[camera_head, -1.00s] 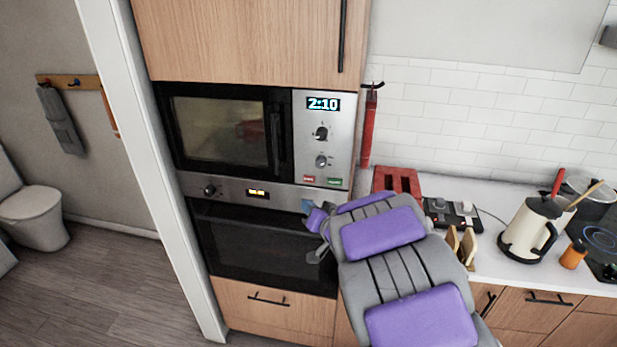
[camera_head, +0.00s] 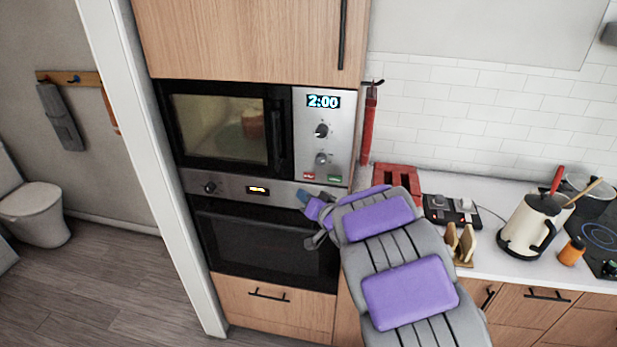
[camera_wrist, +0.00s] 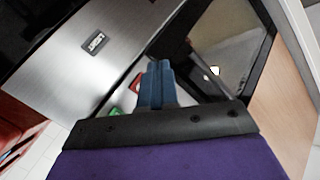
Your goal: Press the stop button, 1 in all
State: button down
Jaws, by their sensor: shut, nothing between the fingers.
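The stop button is the red button (camera_head: 309,176) low on the microwave's silver control panel, left of a green button (camera_head: 334,179). In the wrist view the red button (camera_wrist: 137,84) is partly hidden beside my fingers, and the green button (camera_wrist: 115,112) shows near it. My gripper (camera_head: 304,196) has blue fingertips, shut and empty, just below the red button in the head view. It also shows in the wrist view (camera_wrist: 158,75). I cannot tell whether it touches the panel. The microwave (camera_head: 226,128) is closed and lit, with a reddish thing inside; its display (camera_head: 323,101) reads 2:00.
The oven (camera_head: 262,247) sits right below the microwave, with a silver control strip. A red toaster (camera_head: 397,178), a toast rack, a kettle (camera_head: 529,226) and an orange bottle stand on the counter to the right. Wooden cabinets are above and below.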

aim_at(309, 176)
jog(key=w, duration=0.1)
jog(key=w+d+p, duration=0.1)
jog(key=w, duration=0.1)
jog(key=w+p, duration=0.1)
jog(key=w, duration=0.1)
jog(key=shift+d, duration=0.25)
jog(key=shift+w+d+r+p, duration=0.2)
jog(key=shift+w+p, duration=0.45)
jog(key=shift+p, duration=0.7)
dwell(2.2)
jog(key=shift+s+f, duration=0.1)
jog(key=shift+s+a, duration=0.2)
jog(key=shift+s, duration=0.45)
